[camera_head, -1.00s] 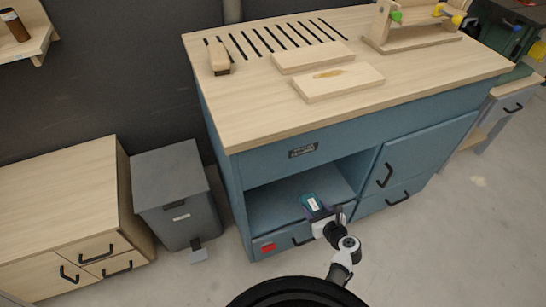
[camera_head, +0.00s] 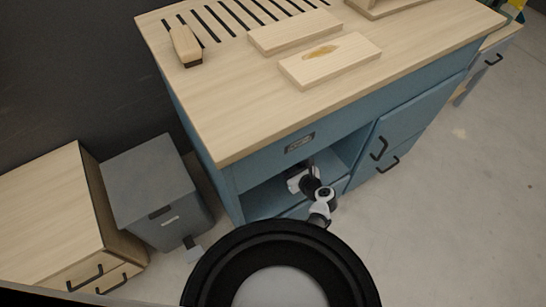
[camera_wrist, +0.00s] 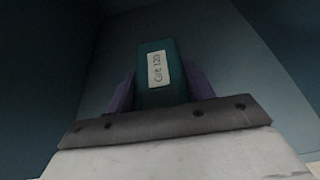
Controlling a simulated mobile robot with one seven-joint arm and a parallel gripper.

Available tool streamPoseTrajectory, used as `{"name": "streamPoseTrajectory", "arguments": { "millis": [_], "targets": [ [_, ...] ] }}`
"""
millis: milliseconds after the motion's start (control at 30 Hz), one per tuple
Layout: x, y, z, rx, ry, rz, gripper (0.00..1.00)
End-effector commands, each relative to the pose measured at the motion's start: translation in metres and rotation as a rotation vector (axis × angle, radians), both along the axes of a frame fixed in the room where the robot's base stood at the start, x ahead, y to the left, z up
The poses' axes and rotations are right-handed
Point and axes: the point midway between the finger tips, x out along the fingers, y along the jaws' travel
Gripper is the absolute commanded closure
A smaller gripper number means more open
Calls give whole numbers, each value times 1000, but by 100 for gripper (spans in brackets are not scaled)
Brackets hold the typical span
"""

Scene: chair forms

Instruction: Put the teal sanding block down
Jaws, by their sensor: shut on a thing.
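The teal sanding block (camera_wrist: 150,92) shows in the wrist view, with a pale label reading "Grit 120". My gripper (camera_wrist: 160,92) is shut on it, with a purple finger on each side. Around it in the wrist view are the dim blue walls of the bench's open compartment (camera_wrist: 240,60). In the head view my arm reaches into that open compartment (camera_head: 262,203) under the bench top. The block and my fingertips are hidden there by the bench. I cannot tell whether the block touches the compartment floor.
The workbench top (camera_head: 225,130) overhangs the compartment and holds two boards (camera_head: 330,68) and a wooden brush (camera_head: 186,46). A door (camera_head: 410,120) closes off the bench's right side. A grey bin (camera_head: 150,180) and a wooden cabinet (camera_head: 45,215) stand at the left. The floor at right is clear.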

Motion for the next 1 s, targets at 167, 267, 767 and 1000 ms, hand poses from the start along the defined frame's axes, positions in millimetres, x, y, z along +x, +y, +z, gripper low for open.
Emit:
{"name": "streamPoseTrajectory", "arguments": {
  "millis": [167,267,767,1000],
  "targets": [
    [0,0,-34,2,3,0,76],
    [0,0,-42,1,1,0,76],
    [0,0,-83,0,-2,-1,76],
    [0,0,-87,0,0,0,46]
  ]
}}
